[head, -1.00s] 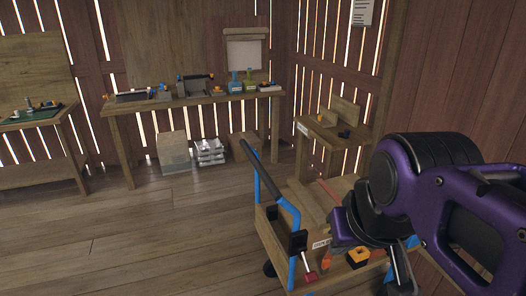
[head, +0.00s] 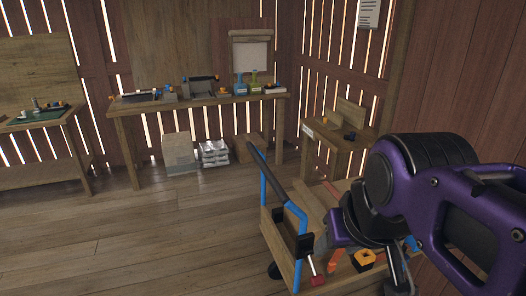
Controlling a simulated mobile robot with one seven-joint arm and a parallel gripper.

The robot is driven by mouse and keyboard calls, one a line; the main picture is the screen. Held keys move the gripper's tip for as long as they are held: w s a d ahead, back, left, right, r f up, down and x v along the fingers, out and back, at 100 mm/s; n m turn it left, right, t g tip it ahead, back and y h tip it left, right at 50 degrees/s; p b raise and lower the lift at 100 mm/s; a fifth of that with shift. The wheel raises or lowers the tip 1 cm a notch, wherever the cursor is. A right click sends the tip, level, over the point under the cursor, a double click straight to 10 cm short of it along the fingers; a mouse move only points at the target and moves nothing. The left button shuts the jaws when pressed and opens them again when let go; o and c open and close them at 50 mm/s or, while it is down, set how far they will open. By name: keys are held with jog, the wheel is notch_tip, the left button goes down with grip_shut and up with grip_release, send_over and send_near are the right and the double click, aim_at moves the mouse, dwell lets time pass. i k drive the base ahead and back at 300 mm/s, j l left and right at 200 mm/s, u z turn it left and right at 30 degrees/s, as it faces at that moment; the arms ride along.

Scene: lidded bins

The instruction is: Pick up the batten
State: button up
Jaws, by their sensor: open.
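I cannot tell for sure which piece is the batten. A pale wooden board (head: 311,207) lies on the blue-handled cart (head: 273,238) at lower right, with a thin reddish strip (head: 331,191) near its far end. My purple and black arm covers much of the cart's right side. My gripper (head: 402,268) points down over the cart's near right part, open, its fingers small and partly hidden behind my arm. I see nothing held between them.
On the cart are an orange and black block (head: 363,259) and a red-handled tool (head: 316,279). A long workbench (head: 200,101) with tools and bottles stands at the back, a small side bench (head: 335,138) right of it. The floor left of the cart is clear.

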aim_at(317, 209)
jog(key=i+j+u, duration=0.65)
jog(key=j+u, duration=0.15)
jog(key=j, duration=0.15)
jog(key=i+j+u, duration=0.4)
jog(key=i+z, duration=0.4)
jog(key=i+j+z, duration=0.15)
jog(key=i+z, duration=0.45)
jog(key=z, duration=0.2)
jog(key=i+z, duration=0.2)
jog(key=z, duration=0.2)
jog(key=i+z, duration=0.2)
jog(key=z, duration=0.2)
jog(key=k+j, duration=0.05)
